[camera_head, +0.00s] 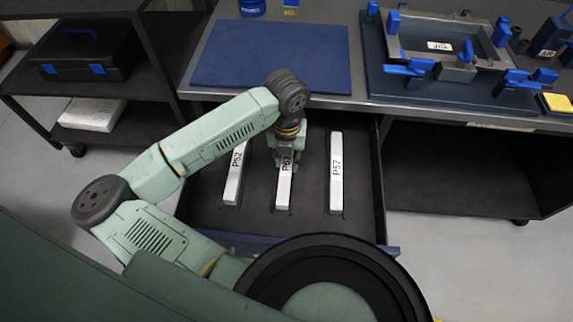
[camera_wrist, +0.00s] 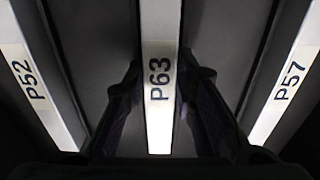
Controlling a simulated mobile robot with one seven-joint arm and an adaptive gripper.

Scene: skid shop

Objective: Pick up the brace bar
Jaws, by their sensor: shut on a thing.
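Three white bars lie side by side in an open dark drawer (camera_head: 310,220). The middle bar, marked P63 (camera_head: 284,190), also shows in the wrist view (camera_wrist: 160,40). The bar marked P52 (camera_head: 235,180) lies to its left, and the bar marked P57 (camera_head: 336,185) to its right. My gripper (camera_head: 286,165) is over the far half of the P63 bar. In the wrist view its two dark fingers (camera_wrist: 160,95) stand on either side of this bar, shut on it. The bar appears level with its neighbours. The fingertip contact is too dark to see clearly.
A bench with a blue mat (camera_head: 270,55) stands behind the drawer. A fixture with a grey frame and blue clamps (camera_head: 445,45) is at the back right, near a yellow block (camera_head: 557,103). A shelf with a dark case (camera_head: 85,55) is at the left.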

